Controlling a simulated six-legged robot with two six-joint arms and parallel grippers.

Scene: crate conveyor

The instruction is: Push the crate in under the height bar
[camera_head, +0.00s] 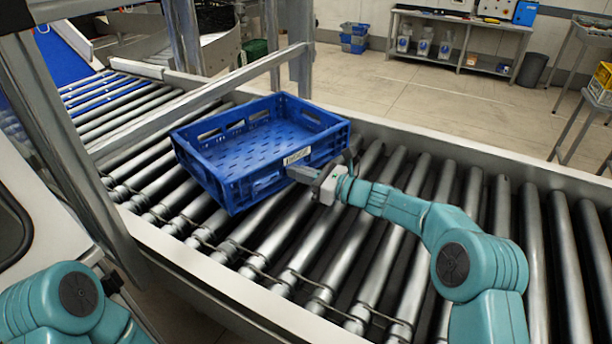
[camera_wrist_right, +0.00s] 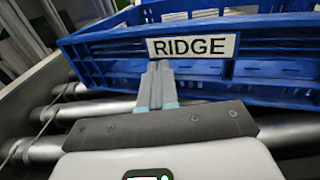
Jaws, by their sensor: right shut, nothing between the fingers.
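The blue crate (camera_head: 225,187) is empty and sits on the conveyor rollers, slightly turned. Its white "RIDGE" label faces my right gripper. The crate also fills the upper part of the right wrist view (camera_wrist_right: 275,70). The grey height bar (camera_head: 205,97) runs slantwise across the conveyor, just beyond the crate's far side; no part of the crate clearly shows past it. My right gripper (camera_head: 293,170) is shut and empty, its tips at the crate's near wall by the label's left end in the wrist view (camera_wrist_right: 158,66). Contact looks likely. My left gripper is out of view.
Metal posts (camera_head: 298,55) stand at the bar's ends. The conveyor's side rails (camera_head: 400,135) border the rollers. Bare rollers lie to the right of the crate and beyond the bar. A blue surface (camera_head: 60,55) is at the far left.

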